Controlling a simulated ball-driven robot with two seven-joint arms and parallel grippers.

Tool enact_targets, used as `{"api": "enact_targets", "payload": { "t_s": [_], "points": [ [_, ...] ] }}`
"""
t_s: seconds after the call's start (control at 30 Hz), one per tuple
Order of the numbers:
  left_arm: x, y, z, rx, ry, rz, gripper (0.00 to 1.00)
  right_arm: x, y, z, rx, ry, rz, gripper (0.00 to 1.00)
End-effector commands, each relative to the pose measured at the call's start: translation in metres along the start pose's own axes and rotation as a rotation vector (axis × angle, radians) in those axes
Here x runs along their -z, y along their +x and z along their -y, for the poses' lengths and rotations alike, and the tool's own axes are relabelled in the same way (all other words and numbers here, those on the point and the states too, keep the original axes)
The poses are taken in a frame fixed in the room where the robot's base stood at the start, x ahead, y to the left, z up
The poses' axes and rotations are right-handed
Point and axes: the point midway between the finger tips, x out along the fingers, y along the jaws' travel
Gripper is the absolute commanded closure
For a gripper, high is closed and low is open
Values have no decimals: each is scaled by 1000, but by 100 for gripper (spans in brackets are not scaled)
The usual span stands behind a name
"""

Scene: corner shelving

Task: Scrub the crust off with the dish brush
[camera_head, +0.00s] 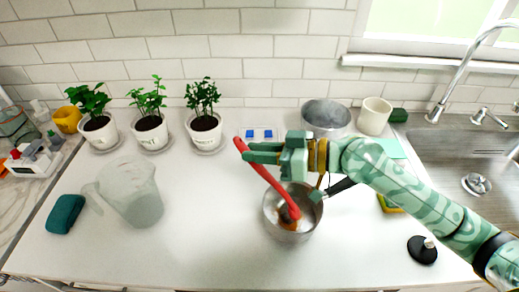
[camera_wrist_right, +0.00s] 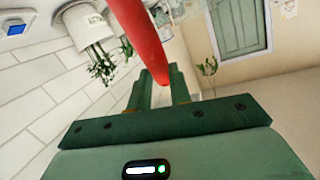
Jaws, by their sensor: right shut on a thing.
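The red dish brush (camera_head: 268,180) is held by my right gripper (camera_head: 248,151), which is shut on its handle. The brush slants down to the right, and its head is inside the metal bowl (camera_head: 271,222). A brown-orange patch, perhaps the crust (camera_head: 287,226), shows in the bowl around the brush head, which partly hides it. In the right wrist view the red handle (camera_wrist_right: 139,38) passes between the fingers (camera_wrist_right: 160,88). My left gripper is not in view.
A translucent pitcher (camera_head: 137,196) and a teal sponge (camera_head: 65,214) stand left. Several potted plants (camera_head: 150,133) line the back wall. A grey pot (camera_head: 325,117) and cream cup (camera_head: 374,116) stand behind my arm. The sink (camera_head: 455,155) is right; a black stopper (camera_head: 422,250) lies front right.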

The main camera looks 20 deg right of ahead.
Motion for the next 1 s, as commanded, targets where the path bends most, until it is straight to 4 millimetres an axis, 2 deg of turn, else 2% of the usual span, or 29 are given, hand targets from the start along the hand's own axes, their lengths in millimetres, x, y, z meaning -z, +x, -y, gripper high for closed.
{"api": "enact_targets", "payload": {
  "t_s": [0.2, 0.63, 0.77, 1.0],
  "points": [
    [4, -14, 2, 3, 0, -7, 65, 4, 9, 12, 1, 2, -1, 100],
    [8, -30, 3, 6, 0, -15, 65, 2, 26, 29, 1, 2, -1, 100],
    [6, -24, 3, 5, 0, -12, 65, -2, 24, 26, 0, 0, 1, 100],
    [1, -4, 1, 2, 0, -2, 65, -5, 7, 12, -1, 0, 2, 100]
  ]
}}
